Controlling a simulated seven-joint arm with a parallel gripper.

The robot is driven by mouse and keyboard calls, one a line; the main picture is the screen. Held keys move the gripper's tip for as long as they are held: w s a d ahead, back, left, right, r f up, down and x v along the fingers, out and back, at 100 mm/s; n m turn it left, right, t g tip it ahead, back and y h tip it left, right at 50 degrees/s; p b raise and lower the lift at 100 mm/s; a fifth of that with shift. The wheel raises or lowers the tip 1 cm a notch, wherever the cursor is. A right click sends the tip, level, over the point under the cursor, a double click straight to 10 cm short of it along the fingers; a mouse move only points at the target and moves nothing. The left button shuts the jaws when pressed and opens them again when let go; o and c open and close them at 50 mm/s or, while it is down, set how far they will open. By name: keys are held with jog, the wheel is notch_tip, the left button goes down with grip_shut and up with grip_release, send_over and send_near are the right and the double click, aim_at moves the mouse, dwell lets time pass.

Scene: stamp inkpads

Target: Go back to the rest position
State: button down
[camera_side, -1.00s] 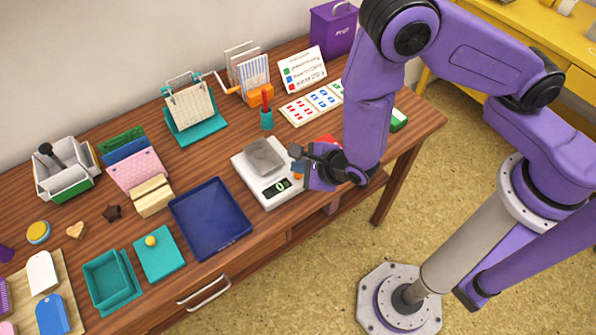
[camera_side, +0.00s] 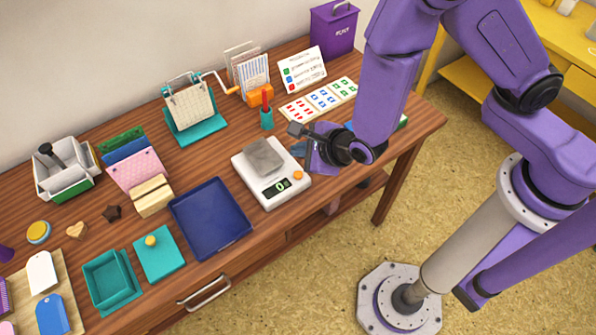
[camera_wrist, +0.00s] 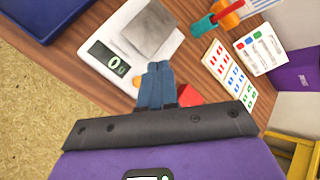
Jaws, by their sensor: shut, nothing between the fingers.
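My gripper (camera_side: 300,151) hangs above the desk, just right of the white scale, with no object in its fingers. Its blue fingers (camera_wrist: 156,85) are together in the wrist view. The white scale (camera_side: 284,197) carries a grey block (camera_side: 263,157) on its plate, and its display reads 0. The scale also shows in the wrist view (camera_wrist: 97,70), with the block (camera_wrist: 148,30) on it. A red object (camera_wrist: 188,94) lies beside the fingers in the wrist view; in the side view my gripper hides it.
A blue tray (camera_side: 210,220) lies left of the scale. A teal cup (camera_side: 266,120) with a red-handled tool stands behind it. Stamp cards (camera_side: 320,98), a sign (camera_side: 302,70) and a purple box (camera_side: 333,28) are at the back right. Open floor lies beyond the desk's front edge.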

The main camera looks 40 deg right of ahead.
jog(key=s+d+r+m+h, duration=0.1)
jog(key=d+r+m+h, duration=0.4)
jog(key=d+r+m, duration=1)
jog(key=s+d+r+m+g+y, duration=0.1)
jog(key=s+m+g, duration=0.3)
jog(key=s+m, duration=0.5)
jog(key=s+d+r+m+g+y, duration=0.2)
jog(key=s+d+m+g, duration=0.2)
jog(key=s+m, duration=0.6)
jog(key=shift+s+d+m+g+y, duration=0.15)
jog(key=shift+d+m+g+y, duration=0.15)
jog(key=shift+m+g, duration=0.1)
